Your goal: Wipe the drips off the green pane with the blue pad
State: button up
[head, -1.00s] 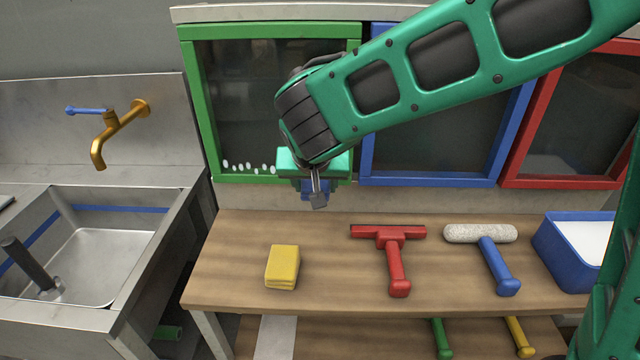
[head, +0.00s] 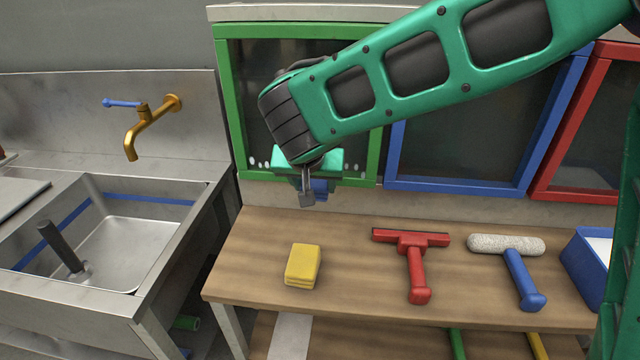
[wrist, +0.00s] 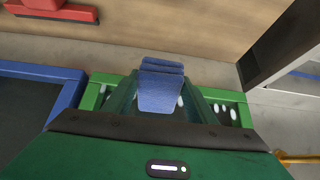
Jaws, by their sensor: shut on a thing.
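The green pane (head: 300,62) is a dark panel in a green frame on the back wall. White drips (head: 265,165) lie along its lower edge, and some are hidden behind my gripper. The wrist view shows several drips (wrist: 233,118) on the right of the pad and a pale spot on the left. My gripper (head: 312,188) is in front of the pane's lower edge, shut on the blue pad (wrist: 160,85). The pad (head: 321,187) is partly hidden in the head view. I cannot tell whether it touches the pane.
A blue pane (head: 460,187) and a red pane (head: 575,195) stand to the right. The wooden bench (head: 240,270) below holds a yellow sponge (head: 302,265), a red squeegee (head: 415,265), a blue-handled roller (head: 520,275) and a blue tub (head: 580,265). A steel sink (head: 120,250) is at left.

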jog(key=a, duration=1)
jog(key=shift+w+a, duration=0.2)
jog(key=shift+w, duration=0.1)
dwell(0.6)
jog(key=a, duration=0.7)
dwell(0.6)
jog(key=shift+s, duration=0.1)
jog(key=s, duration=0.7)
dwell(0.4)
dwell(0.9)
